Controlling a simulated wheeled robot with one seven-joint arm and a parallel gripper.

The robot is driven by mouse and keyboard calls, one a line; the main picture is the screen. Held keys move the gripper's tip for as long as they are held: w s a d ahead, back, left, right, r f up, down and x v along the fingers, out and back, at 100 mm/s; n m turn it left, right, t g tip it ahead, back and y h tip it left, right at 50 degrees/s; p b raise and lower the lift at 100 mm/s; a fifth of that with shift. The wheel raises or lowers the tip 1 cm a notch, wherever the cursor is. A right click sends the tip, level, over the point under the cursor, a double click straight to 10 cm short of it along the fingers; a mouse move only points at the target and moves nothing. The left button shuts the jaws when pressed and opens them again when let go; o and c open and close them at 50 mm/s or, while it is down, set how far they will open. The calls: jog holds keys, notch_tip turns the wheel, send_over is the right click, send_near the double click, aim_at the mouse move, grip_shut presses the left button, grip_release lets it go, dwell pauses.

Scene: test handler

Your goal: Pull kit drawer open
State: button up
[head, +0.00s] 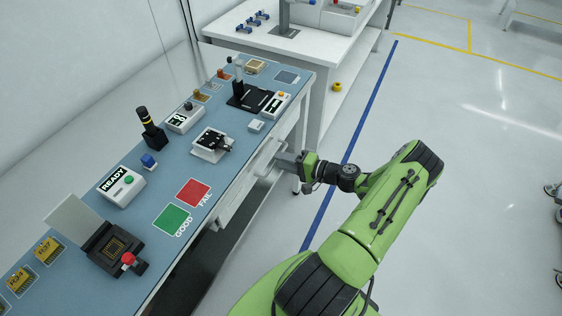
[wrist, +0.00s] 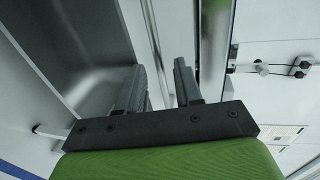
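Under the blue bench top, a white drawer front (head: 266,153) with a pale handle shows at the front edge. Which drawer is the kit drawer is not labelled in view. My gripper (head: 284,162) is level with this drawer front, close to it, and partly covers it. In the wrist view my gripper's two dark fingers (wrist: 160,88) stand apart, with pale vertical edges behind the gap. Whether the handle lies between the fingers is hard to tell. I see no clear gap showing the drawer pulled out.
The bench top (head: 150,192) carries a black socket (head: 110,248), a READY box (head: 121,184), a white fixture (head: 212,146) and green and red pads (head: 172,219). A second white table (head: 300,40) stands behind. The floor (head: 470,200) to the right is open.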

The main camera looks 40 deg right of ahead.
jog(key=shift+x, duration=0.75)
jog(key=shift+c, duration=0.5)
grip_shut()
dwell(0.4)
